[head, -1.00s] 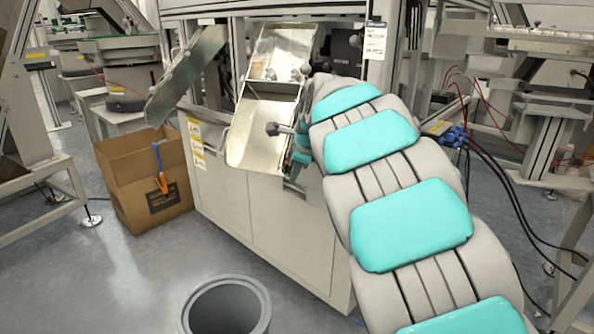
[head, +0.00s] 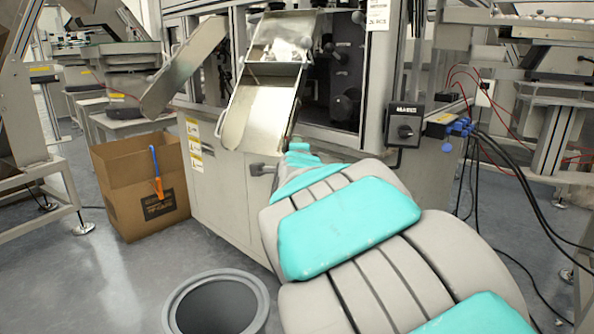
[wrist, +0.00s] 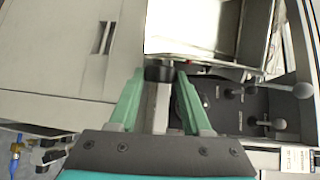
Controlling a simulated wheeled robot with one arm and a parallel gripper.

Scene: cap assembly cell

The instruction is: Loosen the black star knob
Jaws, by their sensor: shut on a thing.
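The black star knob (wrist: 153,73) is in the wrist view at the lower edge of the shiny metal chute (wrist: 190,28), at the end of a grey bar. My gripper (wrist: 161,77) has its two green fingers on either side of the knob, with the tips closed on it. The knob is partly hidden by the fingertips. In the head view the same chute (head: 262,112) slopes down from the machine's opening. My arm ends just below it and hides the knob, and the fingers are hard to make out there.
Grey ball-ended levers (wrist: 302,90) stand right of the gripper. A switch box (head: 405,129) is on the machine's front. A cardboard box (head: 140,185) with an orange-handled tool and a grey bin (head: 262,300) stand on the floor. Open floor lies between them.

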